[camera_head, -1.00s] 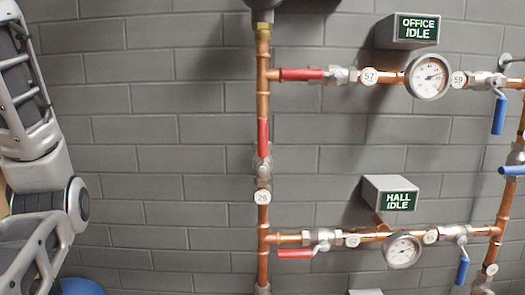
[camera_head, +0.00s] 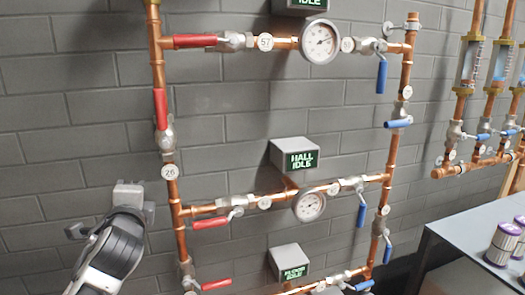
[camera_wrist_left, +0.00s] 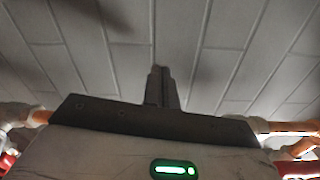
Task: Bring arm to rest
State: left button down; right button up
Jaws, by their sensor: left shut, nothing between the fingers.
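My left arm (camera_head: 112,245) comes into the head view from the lower left, in front of the brick wall and just left of the red-handled pipe. In the left wrist view my left gripper (camera_wrist_left: 161,72) is shut and empty, its two fingers pressed together. Grey wall bricks fill the view beyond the fingers. In the head view the fingertips cannot be made out clearly. My right gripper is not in view.
Copper pipes (camera_head: 158,70) with red and blue valve handles, gauges (camera_head: 319,41) and the HALL IDLE display (camera_head: 295,154) cover the wall. Bare wall is at the left.

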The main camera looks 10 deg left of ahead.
pick_arm(q)
jog(key=s+d+f+n+g+h, duration=0.1)
jog(key=s+d+f+h, duration=0.2)
jog(key=f, duration=0.4)
jog(key=s+d+f+n+g+h, duration=0.1)
jog(key=s+d+f+n+h, duration=0.15)
jog(key=d+f, duration=0.4)
jog(key=s+d+f+n+g+h, duration=0.1)
jog(key=s+d+f+h, duration=0.2)
jog(key=f, duration=0.6)
jog(key=s+d+f+n+g+h, duration=0.1)
jog(key=s+d+f+n, duration=0.3)
jog(key=s, duration=0.3)
jog(key=s+d+f+n+g+h, duration=0.1)
jog(key=s+d+f+n, duration=0.2)
jog(key=s+d+f, duration=0.2)
jog(key=s, duration=0.3)
jog(key=shift+s+f+n+h, duration=0.25)
jog(key=shift+f+n+h, duration=0.05)
jog(key=shift+n+h, duration=0.05)
